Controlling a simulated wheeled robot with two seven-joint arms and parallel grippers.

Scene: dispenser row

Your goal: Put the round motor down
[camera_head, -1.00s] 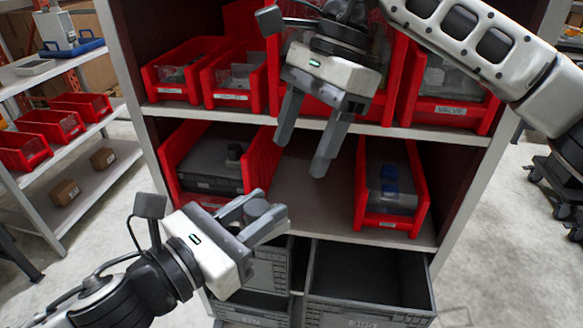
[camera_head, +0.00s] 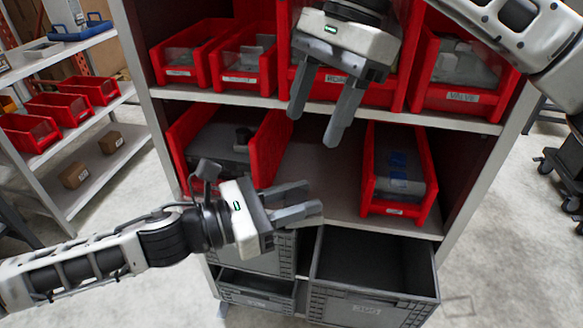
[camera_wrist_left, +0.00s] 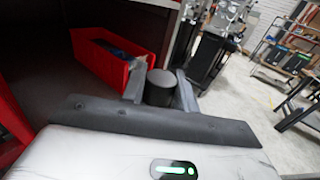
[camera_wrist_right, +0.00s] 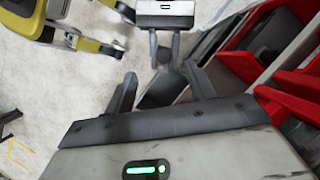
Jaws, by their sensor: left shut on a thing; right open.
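My left gripper (camera_head: 297,203) is in front of the lower shelf, its fingers pointing right toward the space between two red bins. In the left wrist view, the dark grey round motor (camera_wrist_left: 160,87) is upright between its fingers, held in the grip. The motor is hardly discernible in the head view. My right gripper (camera_head: 322,112) is open and empty, above and to the right of the left one, pointing down in front of the upper red bins. The right wrist view shows its spread fingers, with my left gripper (camera_wrist_right: 165,40) beyond them.
A left red bin (camera_head: 265,150) and a right red bin (camera_head: 428,185) flank a bare strip of the lower shelf (camera_head: 335,200). An open, empty-looking grey crate (camera_head: 370,310) sits below. Several red bins line the upper shelf. A side rack (camera_head: 105,165) stands at left.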

